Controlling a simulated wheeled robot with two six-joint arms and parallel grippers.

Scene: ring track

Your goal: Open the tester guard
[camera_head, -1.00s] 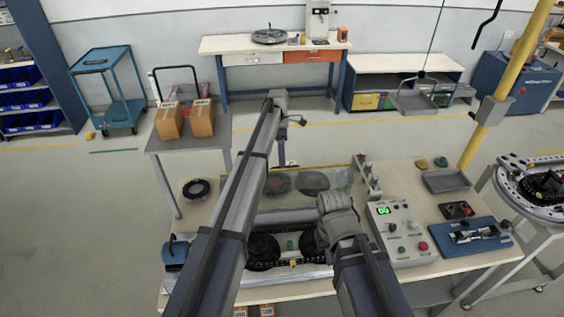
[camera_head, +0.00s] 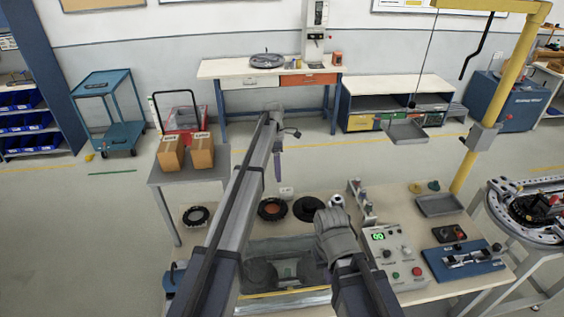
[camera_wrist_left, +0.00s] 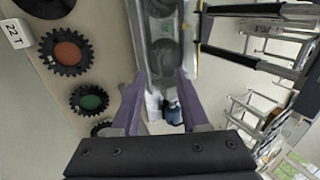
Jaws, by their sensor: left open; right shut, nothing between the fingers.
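The tester guard (camera_head: 285,250) is a clear cover on the bench, lying down over the tester's dark round parts, with a yellow strip along its front edge. My left arm crosses in front of its left part. My left gripper (camera_head: 278,168) hangs beyond the guard, over the bench's far edge, apart from it. The left wrist view shows its purple fingers (camera_wrist_left: 160,88) open and empty, with the tester (camera_wrist_left: 163,45) beyond. My right gripper is shut and empty; its grey wrist hides its fingers, at the guard's right side. I cannot tell whether it touches the guard.
A control box (camera_head: 396,255) with a green display stands right of the tester, and a blue fixture (camera_head: 463,257) lies farther right. Dark gears (camera_head: 308,208) lie behind the guard. A grey tray (camera_head: 440,205) sits at the back right.

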